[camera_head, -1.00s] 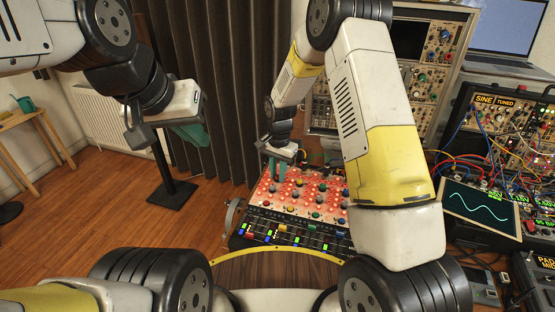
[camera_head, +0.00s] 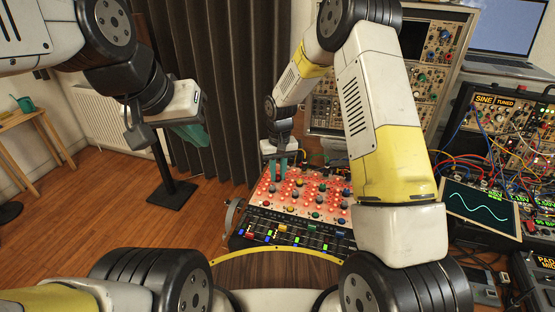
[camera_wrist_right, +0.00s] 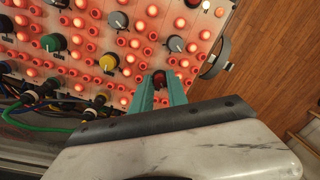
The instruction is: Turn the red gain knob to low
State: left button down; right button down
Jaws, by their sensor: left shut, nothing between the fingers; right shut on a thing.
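The pink-lit panel (camera_head: 330,212) carries several coloured knobs and glowing red lights. My right gripper (camera_wrist_right: 160,88) is shut on a dark red knob (camera_wrist_right: 158,79) near the panel's edge in the right wrist view. The fingers hide part of the knob, and I cannot read its pointer or any label. In the head view my right gripper (camera_head: 278,179) stands at the panel's far left corner, fingers pointing down. My left gripper (camera_head: 200,138) is shut and empty, well left of the panel, in front of the curtain.
Grey (camera_wrist_right: 175,44), yellow (camera_wrist_right: 108,62) and green (camera_wrist_right: 53,42) knobs sit near the held one. Cables (camera_wrist_right: 45,128) run along the panel's edge. Synth racks (camera_head: 510,130) and a wave screen (camera_head: 480,208) stand at the right.

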aim_at(278, 175)
jog(key=shift+n, duration=1.1)
jog(key=c, duration=1.3)
grip_release()
notch_tip(278, 175, up, 8)
jog(key=shift+w+d+f, duration=0.1)
